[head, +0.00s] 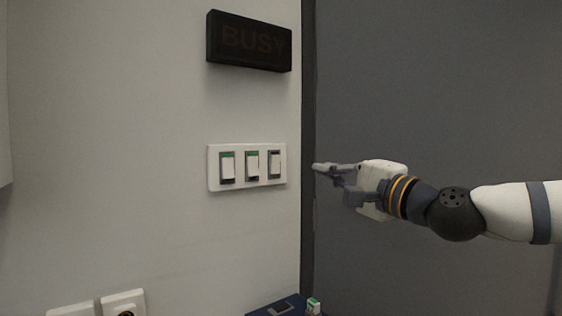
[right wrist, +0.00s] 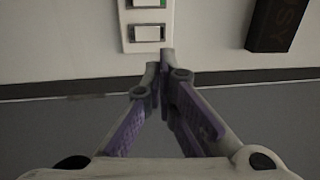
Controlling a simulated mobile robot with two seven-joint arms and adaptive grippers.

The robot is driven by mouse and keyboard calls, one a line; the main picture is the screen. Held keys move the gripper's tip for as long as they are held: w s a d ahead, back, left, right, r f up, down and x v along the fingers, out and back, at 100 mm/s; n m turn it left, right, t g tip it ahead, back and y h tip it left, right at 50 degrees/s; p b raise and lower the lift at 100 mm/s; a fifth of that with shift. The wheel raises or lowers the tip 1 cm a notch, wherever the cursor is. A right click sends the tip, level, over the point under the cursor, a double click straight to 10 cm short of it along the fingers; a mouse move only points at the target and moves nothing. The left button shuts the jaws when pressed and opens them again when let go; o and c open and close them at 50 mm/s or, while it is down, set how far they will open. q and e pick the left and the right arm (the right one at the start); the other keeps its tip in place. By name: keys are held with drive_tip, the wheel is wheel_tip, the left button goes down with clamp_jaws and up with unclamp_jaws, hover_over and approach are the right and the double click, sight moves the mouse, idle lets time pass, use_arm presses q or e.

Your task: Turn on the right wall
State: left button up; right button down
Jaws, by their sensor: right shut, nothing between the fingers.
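A white plate with three rocker switches (head: 214,168) is on the light wall in the head view. The left switch (head: 228,166) and the middle switch (head: 252,164) show green strips at the top. The right switch (head: 274,163) shows no clear green strip. In the right wrist view the plate (right wrist: 127,30) is at the top, with the nearest switch (right wrist: 149,34) just above the fingertips. My right gripper (head: 318,167) is shut and empty, to the right of the plate; it also shows in the wrist view (right wrist: 160,68). My left gripper is not in view.
A dark, unlit BUSY sign (head: 248,41) hangs above the plate. A dark frame edge (head: 308,120) borders the grey panel (head: 430,80) behind my arm. Sockets (head: 122,302) are low on the left. A blue item (head: 270,309) lies below, beside a small green-and-white thing (head: 314,306).

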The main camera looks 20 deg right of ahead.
sight(277, 156)
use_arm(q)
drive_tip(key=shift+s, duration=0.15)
use_arm(e)
drive_tip(key=shift+f, duration=0.1)
drive_tip(key=b+x, duration=0.2)
drive_tip(key=x, duration=1)
drive_tip(key=shift+w+a+f, duration=0.1)
drive_tip(key=shift+w+a, duration=0.05)
drive_tip(key=shift+w, duration=0.2)
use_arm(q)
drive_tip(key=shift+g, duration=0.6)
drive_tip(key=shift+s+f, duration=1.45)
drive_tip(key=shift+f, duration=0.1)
use_arm(e)
drive_tip(key=shift+w+a+r, duration=0.2)
drive_tip(key=shift+w+r, duration=0.05)
drive_tip(key=shift+w, duration=0.35)
